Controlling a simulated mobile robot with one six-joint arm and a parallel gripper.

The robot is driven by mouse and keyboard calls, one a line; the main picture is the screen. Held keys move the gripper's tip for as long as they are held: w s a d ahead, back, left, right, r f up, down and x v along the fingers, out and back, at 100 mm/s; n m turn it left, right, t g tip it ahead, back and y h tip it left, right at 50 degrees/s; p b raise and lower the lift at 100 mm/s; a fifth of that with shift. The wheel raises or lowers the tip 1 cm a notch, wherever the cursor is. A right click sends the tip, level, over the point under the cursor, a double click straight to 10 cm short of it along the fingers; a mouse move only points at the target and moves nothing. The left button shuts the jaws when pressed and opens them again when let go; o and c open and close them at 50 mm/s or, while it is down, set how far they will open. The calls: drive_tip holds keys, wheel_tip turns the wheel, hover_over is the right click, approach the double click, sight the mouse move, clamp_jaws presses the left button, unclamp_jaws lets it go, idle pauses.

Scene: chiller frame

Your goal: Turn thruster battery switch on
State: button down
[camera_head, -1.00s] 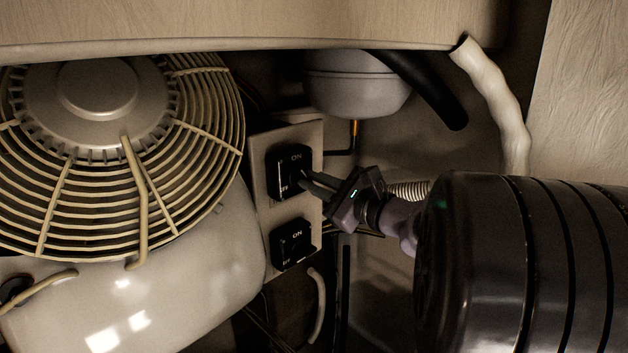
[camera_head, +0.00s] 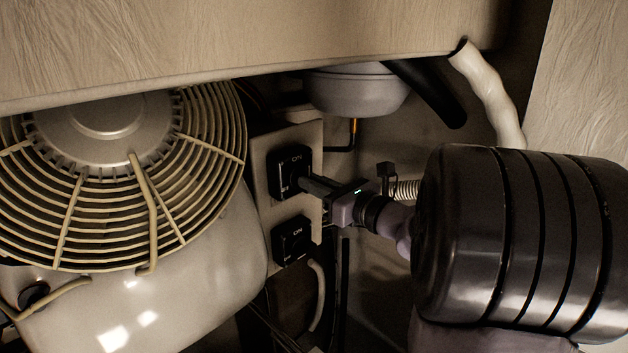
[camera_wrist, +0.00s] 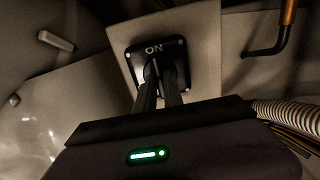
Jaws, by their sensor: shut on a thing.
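Two black square switches are mounted one above the other on a pale panel (camera_head: 262,160). The upper switch (camera_head: 290,161) has "ON" printed at its top; the lower switch (camera_head: 291,240) also carries "ON". I cannot read any label telling which one is the thruster battery switch. My gripper (camera_head: 306,184) reaches in from the right and is shut on the upper switch's knob. In the wrist view, the upper switch (camera_wrist: 174,50) faces me with "ON" at the top, and the fingers (camera_wrist: 159,76) pinch its knob, which they mostly hide. The knob's exact angle is unclear.
A caged fan (camera_head: 120,190) on a pale rounded housing (camera_head: 190,300) fills the left, close to the switch panel. A grey bowl-shaped unit (camera_head: 355,92) and a black hose (camera_head: 430,92) hang above. A wooden panel (camera_head: 230,40) overhangs the space. A white hose (camera_head: 490,90) runs at right.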

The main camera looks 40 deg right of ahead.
drive_tip(key=shift+r, duration=0.1)
idle(0.3)
drive_tip(key=c, duration=1.5)
unclamp_jaws()
drive_tip(key=shift+o, duration=0.2)
drive_tip(key=s+d+b, duration=0.2)
drive_tip(key=s+b, duration=0.2)
drive_tip(key=s, duration=1.3)
drive_tip(key=shift+d, duration=0.2)
